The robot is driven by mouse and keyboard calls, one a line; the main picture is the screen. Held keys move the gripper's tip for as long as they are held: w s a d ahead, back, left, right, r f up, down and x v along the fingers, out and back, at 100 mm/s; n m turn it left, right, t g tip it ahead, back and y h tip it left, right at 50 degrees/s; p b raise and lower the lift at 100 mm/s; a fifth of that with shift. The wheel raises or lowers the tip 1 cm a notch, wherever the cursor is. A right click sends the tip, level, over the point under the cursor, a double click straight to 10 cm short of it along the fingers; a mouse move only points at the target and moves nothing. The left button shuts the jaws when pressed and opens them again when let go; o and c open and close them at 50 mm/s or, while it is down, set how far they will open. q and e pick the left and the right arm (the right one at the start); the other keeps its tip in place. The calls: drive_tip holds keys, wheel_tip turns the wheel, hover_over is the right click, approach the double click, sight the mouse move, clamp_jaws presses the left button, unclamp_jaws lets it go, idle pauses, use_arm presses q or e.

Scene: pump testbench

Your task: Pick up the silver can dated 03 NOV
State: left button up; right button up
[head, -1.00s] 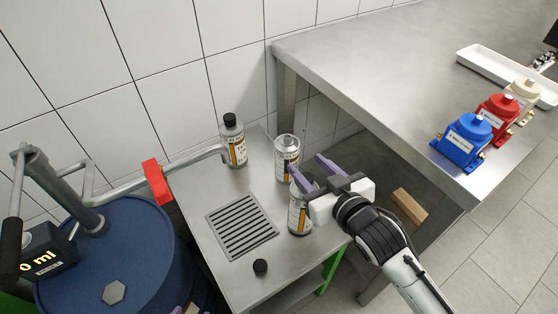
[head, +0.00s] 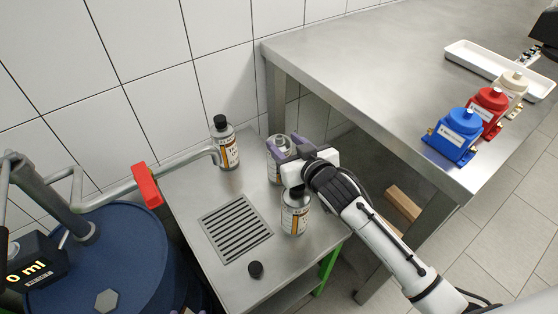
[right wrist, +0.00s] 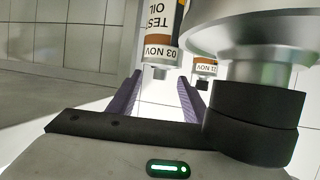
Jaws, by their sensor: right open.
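The silver can dated 03 NOV (right wrist: 160,40) shows its label upside down in the right wrist view, with a bare metal neck. I take it for the middle can (head: 273,168) on the steel stand in the head view, partly hidden by my right gripper (head: 285,143). In the right wrist view, that open, empty gripper (right wrist: 160,78) has its purple fingers on either side of the can's neck line. I cannot tell whether the tips reach past it. Purple bits at the head view's bottom edge may be my left gripper (head: 188,311).
A nearer can (head: 295,216) stands under my right wrist; its black cap (right wrist: 252,120) looms close on the right. A black-capped can (head: 225,148) stands behind, by the spout. A loose black cap (head: 255,269) lies near the drain grate (head: 236,228). The workbench (head: 370,90) edge is to the right.

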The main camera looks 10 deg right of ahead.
drive_tip(key=shift+x, duration=1.15)
clamp_jaws()
idle(0.5)
drive_tip(key=shift+r, duration=0.15)
